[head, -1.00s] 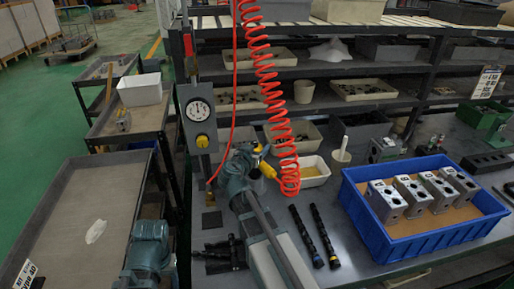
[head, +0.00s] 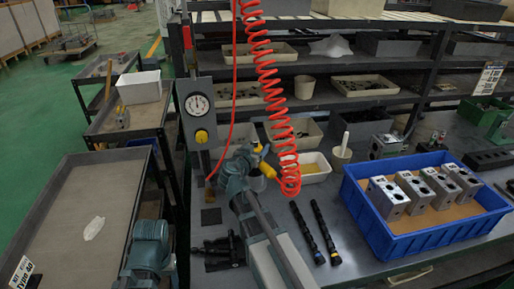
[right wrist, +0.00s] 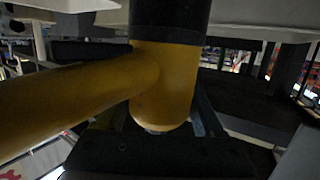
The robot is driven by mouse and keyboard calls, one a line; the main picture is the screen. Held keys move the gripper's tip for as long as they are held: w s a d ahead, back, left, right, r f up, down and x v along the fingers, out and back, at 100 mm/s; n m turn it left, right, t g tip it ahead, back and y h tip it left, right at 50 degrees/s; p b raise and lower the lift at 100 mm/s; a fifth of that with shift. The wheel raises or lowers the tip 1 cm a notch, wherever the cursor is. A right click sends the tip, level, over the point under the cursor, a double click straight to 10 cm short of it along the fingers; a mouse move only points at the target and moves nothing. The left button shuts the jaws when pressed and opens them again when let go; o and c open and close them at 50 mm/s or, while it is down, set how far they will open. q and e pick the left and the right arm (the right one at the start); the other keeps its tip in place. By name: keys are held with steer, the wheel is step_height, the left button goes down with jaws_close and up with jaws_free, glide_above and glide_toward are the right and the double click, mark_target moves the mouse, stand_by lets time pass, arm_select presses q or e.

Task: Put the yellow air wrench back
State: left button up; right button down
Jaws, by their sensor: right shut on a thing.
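The yellow air wrench (head: 267,171) is in my right gripper (head: 252,166), at the lower end of the red coiled hose (head: 278,100). The gripper and arm hide part of it. In the right wrist view, the wrench's yellow body (right wrist: 165,85) fills the middle, with a black collar above and a yellow arm reaching left. My right gripper (right wrist: 160,150) is shut on it. A teal part of my left arm shows at the lower left of the head view, but its gripper cannot be made out.
A blue bin (head: 430,238) with several metal valve blocks stands on the right of the grey bench. Two dark rods (head: 312,232) lie left of it. A gauge box (head: 197,112) is on the post behind my right arm. Shelves with trays stand behind.

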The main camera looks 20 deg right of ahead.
jaws_free()
arm_select(q)
step_height(320, 180, up, 3)
steer(key=p, duration=0.2)
steer(key=shift+f+p, duration=0.1)
steer(key=shift+p, duration=0.2)
arm_select(e)
steer(key=v, duration=1.2)
arm_select(q)
steer(key=shift+s, duration=0.1)
arm_select(e)
steer(key=shift+s, duration=0.1)
